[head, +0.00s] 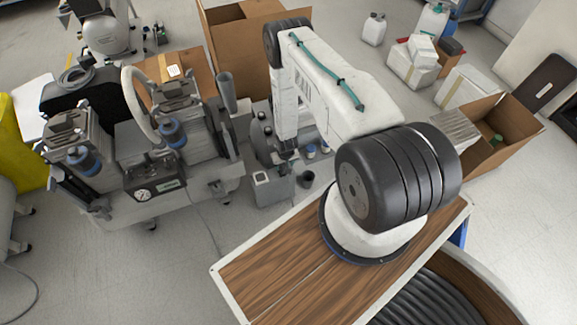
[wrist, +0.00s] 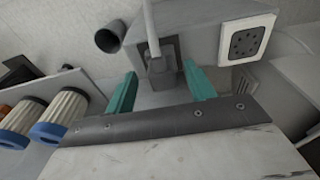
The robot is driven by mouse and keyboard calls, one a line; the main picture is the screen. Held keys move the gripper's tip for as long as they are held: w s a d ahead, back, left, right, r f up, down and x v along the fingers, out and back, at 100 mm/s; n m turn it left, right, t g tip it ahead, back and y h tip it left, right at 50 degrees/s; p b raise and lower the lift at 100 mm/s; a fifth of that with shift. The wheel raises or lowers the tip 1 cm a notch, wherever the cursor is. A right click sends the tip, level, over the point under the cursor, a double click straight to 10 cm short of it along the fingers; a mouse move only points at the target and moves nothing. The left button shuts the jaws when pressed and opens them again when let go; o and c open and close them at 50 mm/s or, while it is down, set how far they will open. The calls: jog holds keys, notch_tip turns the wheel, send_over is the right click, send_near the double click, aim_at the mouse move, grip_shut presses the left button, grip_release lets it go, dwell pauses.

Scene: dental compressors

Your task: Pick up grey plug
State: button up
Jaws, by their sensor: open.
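My gripper (wrist: 160,74) is open in the wrist view, with one teal finger on each side of the grey plug (wrist: 158,67). The plug is a small grey block with a pale cable rising from its top, in front of a darker square plate on a grey housing (wrist: 192,32). I cannot tell whether the plug is seated in that plate. A light socket plate with dark holes (wrist: 244,43) is to the right. In the head view my gripper (head: 287,153) points down beside a grey box (head: 272,187); the plug is too small to make out there.
A dark, hollow cylinder (wrist: 110,37) stands left of the plug. White pleated filters with blue rims (wrist: 60,115) lie at the left. In the head view the compressor unit with a gauge (head: 143,195) stands left of my arm, and an open cardboard box (head: 503,150) is at right.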

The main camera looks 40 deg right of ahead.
jog(key=shift+w+f, duration=0.1)
jog(key=shift+f, duration=0.6)
jog(key=c, duration=0.9)
jog(key=shift+c, duration=0.2)
jog(key=shift+r, duration=0.15)
